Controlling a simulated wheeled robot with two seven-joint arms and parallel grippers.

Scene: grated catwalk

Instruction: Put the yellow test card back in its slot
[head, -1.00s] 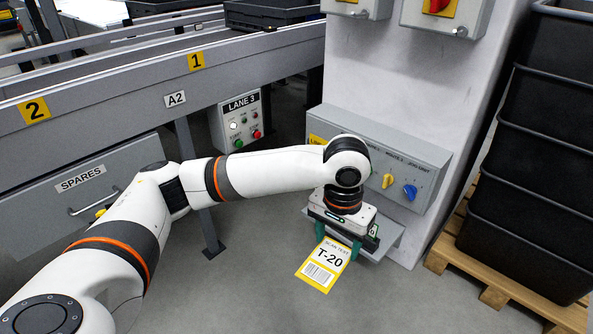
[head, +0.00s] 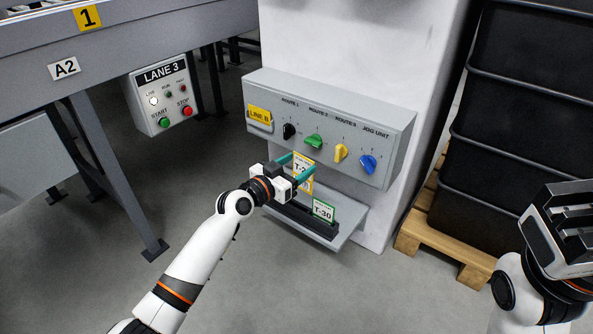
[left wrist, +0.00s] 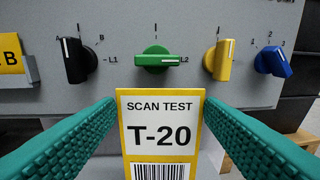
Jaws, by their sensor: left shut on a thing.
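The yellow-bordered test card T-20 (head: 303,172) is between the teal fingers of my left gripper (head: 298,165), which is shut on it. It stands upright, above the dark slotted holder (head: 300,219) on the grey ledge under the control panel. In the left wrist view the card (left wrist: 160,135) faces me, with its lower part cut off by the frame. A green-bordered card T-30 (head: 323,210) stands at the right end of the holder. My gripper and wrist hide part of the holder. My right gripper (head: 562,232) is at the right edge; its fingers are unclear.
The control panel (head: 395,145) with black, green (head: 313,142), yellow (head: 341,152) and blue (head: 368,164) knobs is close behind the card. Black crates (head: 510,120) on a pallet (head: 430,245) stand at the right. The LANE 3 box (head: 163,95) is at the left.

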